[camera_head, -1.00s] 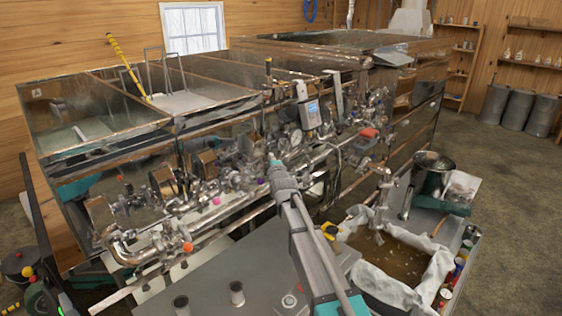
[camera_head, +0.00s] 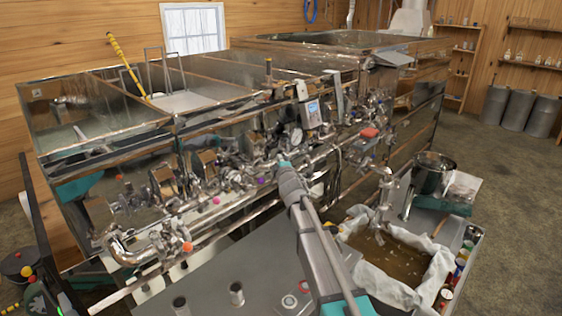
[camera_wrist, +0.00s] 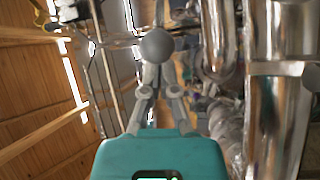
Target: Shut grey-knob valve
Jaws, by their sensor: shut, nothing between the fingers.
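The grey knob (camera_wrist: 157,45) is a round ball in the wrist view, straight beyond my fingertips. My gripper (camera_wrist: 153,72) is shut with nothing between its fingers, and its tips overlap the lower edge of the ball in the picture. Whether they touch it I cannot tell. In the head view my gripper's end (camera_head: 284,160) is in front of the pipe manifold (camera_head: 325,153). The fingers are too small to make out there, and I cannot pick out the grey knob in that view.
Shiny pipes (camera_wrist: 280,90) run close on the right in the wrist view. Other valve knobs on the manifold are orange (camera_head: 187,247), pink (camera_head: 216,200) and purple (camera_head: 261,181). A cloth-lined tank (camera_head: 390,265) of brown liquid stands right of my arm.

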